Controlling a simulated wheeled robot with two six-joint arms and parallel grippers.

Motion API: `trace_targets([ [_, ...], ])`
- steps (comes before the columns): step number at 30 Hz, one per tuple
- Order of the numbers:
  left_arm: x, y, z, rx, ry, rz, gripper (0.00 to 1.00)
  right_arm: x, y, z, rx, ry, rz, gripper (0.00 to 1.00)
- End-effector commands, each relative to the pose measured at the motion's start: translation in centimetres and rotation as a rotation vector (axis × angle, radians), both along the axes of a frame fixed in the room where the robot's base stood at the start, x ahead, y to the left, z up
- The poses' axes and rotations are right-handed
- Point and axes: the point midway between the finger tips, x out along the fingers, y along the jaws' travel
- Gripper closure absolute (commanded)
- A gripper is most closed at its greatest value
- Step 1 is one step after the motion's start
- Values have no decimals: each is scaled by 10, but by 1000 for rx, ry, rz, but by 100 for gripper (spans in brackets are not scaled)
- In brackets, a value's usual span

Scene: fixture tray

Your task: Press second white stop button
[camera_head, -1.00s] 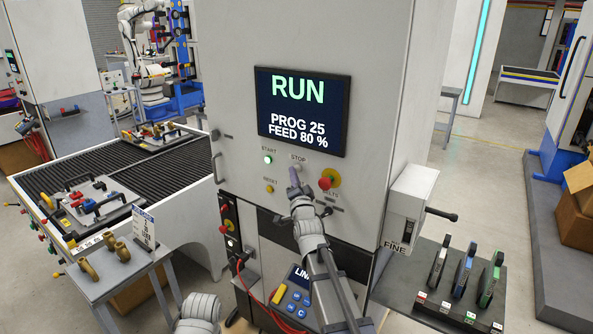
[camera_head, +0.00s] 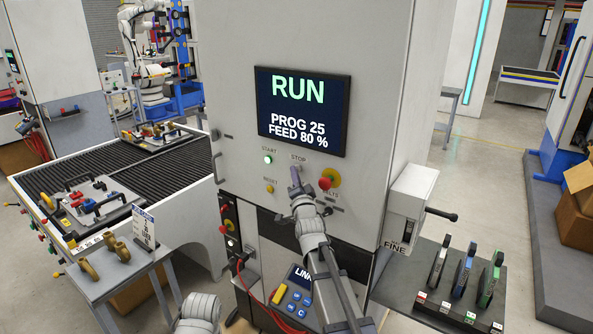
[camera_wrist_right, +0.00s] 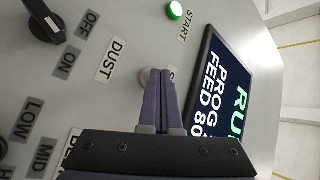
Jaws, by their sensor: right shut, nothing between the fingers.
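The white stop button (camera_head: 301,168) sits below the STOP label on the machine's front panel. In the right wrist view the pale round button (camera_wrist_right: 146,75) is partly hidden behind my fingertips. My right gripper (camera_head: 294,172) is shut and empty, with its purple fingers together. Its fingertips (camera_wrist_right: 157,74) are right in front of the button; I cannot tell whether they touch it. My left gripper is out of view.
The screen (camera_head: 303,111) above reads RUN, PROG 25, FEED 80 %. A lit green START button (camera_head: 267,159), a yellow button (camera_head: 269,188) and a red knob (camera_head: 325,183) are close by. A switch box (camera_head: 407,205) juts out at the right.

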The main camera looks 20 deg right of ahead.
Motion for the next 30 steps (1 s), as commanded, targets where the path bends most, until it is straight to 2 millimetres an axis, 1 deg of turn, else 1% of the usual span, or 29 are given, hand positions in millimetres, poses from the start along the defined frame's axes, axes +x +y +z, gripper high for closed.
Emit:
trace_targets([
  [6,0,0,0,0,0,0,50,2,-3,0,0,-1,-1,100],
  [17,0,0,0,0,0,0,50,1,-1,0,0,-1,-1,100],
  [27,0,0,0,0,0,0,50,-9,11,0,1,-1,1,100],
  [30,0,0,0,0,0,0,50,-9,12,0,0,0,0,100],
])
